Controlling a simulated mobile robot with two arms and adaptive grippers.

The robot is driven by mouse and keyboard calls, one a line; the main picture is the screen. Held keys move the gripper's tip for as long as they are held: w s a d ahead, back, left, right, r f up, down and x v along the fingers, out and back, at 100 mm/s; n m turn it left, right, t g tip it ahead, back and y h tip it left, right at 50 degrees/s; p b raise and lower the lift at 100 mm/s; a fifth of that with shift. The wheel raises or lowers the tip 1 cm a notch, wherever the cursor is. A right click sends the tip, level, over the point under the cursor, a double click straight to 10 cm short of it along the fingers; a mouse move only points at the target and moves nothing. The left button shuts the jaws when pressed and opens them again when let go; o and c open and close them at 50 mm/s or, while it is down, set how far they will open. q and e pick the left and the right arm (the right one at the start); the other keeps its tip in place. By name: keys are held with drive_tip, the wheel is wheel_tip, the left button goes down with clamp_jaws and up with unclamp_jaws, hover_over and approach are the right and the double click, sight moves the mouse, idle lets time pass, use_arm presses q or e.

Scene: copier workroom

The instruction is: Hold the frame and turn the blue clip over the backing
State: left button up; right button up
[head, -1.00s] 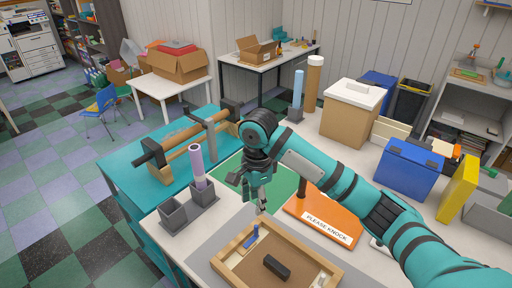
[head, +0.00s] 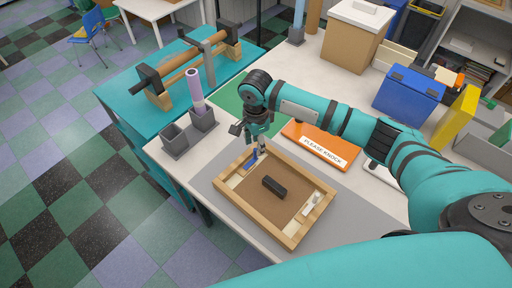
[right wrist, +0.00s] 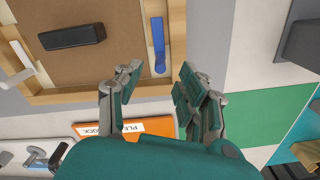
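The wooden frame (head: 232,202) lies face down on a grey mat with its brown backing (head: 262,208) showing. The blue clip (head: 251,158) lies at the frame's far left side, lengthwise along the rim; it also shows in the right wrist view (right wrist: 159,46). A pale clip (head: 311,205) sits at the opposite side. A black block (head: 274,188) rests on the backing. My right gripper (head: 259,147) is just above the blue clip. In the right wrist view its fingers (right wrist: 157,76) are apart, with nothing between them. My left gripper is out of view.
An orange "PLEASE KNOCK" sign (head: 322,146) lies behind the frame. Grey holders (head: 177,142), one with a purple roll (head: 194,88), stand to the left. A blue box (head: 408,94) stands at the right. The grey mat (head: 345,212) is bare right of the frame.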

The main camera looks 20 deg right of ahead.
sight(256, 149)
wheel_tip(256, 149, down, 3)
drive_tip(key=shift+f, duration=0.45)
drive_tip(key=shift+c, duration=0.3)
drive_tip(key=c, duration=0.7)
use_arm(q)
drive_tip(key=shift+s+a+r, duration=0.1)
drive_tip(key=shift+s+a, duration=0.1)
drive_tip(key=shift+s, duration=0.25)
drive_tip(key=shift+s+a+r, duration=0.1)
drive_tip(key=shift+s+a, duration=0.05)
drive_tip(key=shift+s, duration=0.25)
use_arm(e)
clamp_jaws()
use_arm(q)
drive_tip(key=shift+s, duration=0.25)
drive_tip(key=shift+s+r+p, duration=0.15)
drive_tip(key=shift+p, duration=0.2)
use_arm(e)
drive_tip(key=shift+s+f, duration=0.1)
